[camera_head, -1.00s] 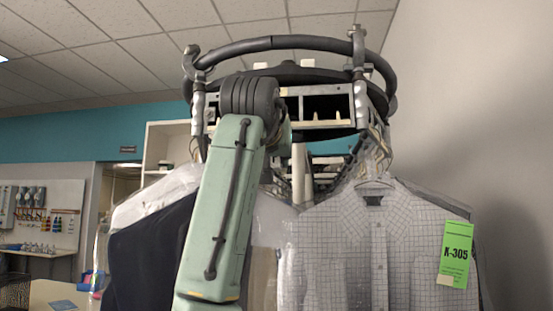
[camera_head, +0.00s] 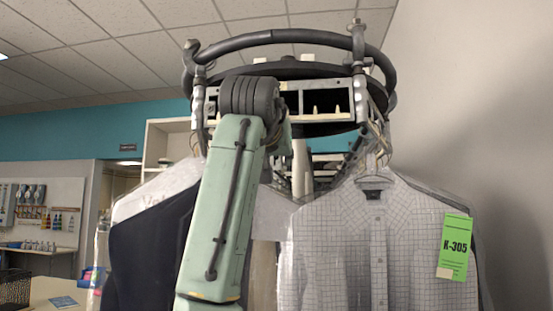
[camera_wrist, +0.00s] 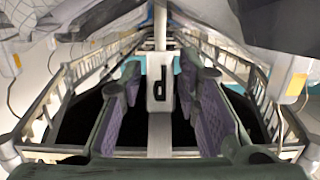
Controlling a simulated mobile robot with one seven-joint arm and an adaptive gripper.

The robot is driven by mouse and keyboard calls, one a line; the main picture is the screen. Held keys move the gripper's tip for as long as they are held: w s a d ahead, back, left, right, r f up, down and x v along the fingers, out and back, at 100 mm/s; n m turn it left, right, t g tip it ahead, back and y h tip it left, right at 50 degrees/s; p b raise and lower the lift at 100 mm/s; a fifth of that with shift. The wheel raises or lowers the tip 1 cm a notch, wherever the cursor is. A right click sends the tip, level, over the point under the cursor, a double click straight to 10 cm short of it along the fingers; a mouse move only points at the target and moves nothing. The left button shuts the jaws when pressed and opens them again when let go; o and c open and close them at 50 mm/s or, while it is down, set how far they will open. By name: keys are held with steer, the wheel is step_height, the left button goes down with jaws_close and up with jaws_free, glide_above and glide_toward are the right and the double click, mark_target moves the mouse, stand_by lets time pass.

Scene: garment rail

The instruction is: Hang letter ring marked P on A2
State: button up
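In the wrist view, a pale block with a dark letter (camera_wrist: 159,90) stands between my fingers. The letter looks like a "d", which matches a P turned upside down; no ring shape can be made out. My gripper (camera_wrist: 165,78) is open, its purple-padded fingers on either side of the block with gaps at both sides. In the head view, my green arm reaches up to the rail and the gripper is hidden behind it. The garment rail (camera_head: 279,34) is a dark curved tube above a metal frame (camera_head: 325,118). No A2 mark is readable.
A checked shirt (camera_head: 345,240) with a green K-305 tag (camera_head: 454,246) hangs to the right of my arm. A dark garment (camera_head: 145,250) hangs to the left. Metal side rails (camera_wrist: 50,100) flank the gripper. A plain wall is at the far right.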

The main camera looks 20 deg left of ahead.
steer(key=shift+o, duration=0.7)
steer(key=v, duration=1.2)
steer(key=shift+r, duration=0.1)
steer(key=shift+o, duration=1.2)
